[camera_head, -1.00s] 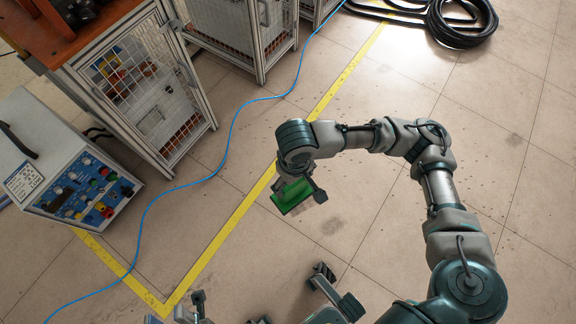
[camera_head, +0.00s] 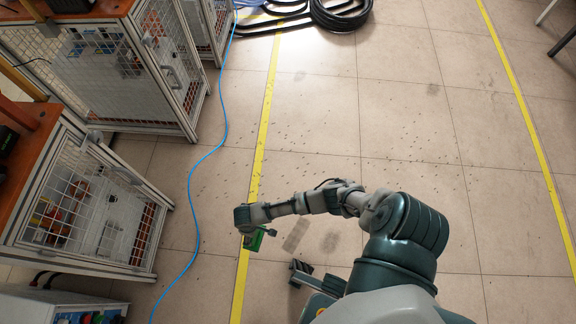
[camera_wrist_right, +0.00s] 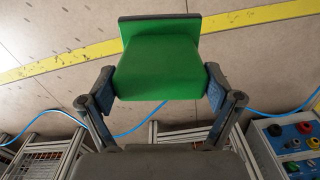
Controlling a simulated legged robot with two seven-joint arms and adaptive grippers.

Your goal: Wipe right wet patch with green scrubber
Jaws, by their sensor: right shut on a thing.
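My right gripper (camera_head: 262,236) is shut on the green scrubber (camera_head: 252,241), low over the floor by the yellow line. In the wrist view the scrubber (camera_wrist_right: 160,65) sits between both fingers, its dark edge facing away. I cannot tell whether it touches the floor. A dark smudge (camera_head: 331,241) and a greyish rectangular mark (camera_head: 296,234) lie right of the gripper. I cannot tell which marks are wet.
A yellow floor line (camera_head: 256,160) runs near the scrubber, and another (camera_head: 525,115) lies far right. A blue cable (camera_head: 192,190) winds along the left. Caged cabinets (camera_head: 90,215) stand left, and a black hose coil (camera_head: 341,14) lies at the back. The right-hand floor is mostly clear.

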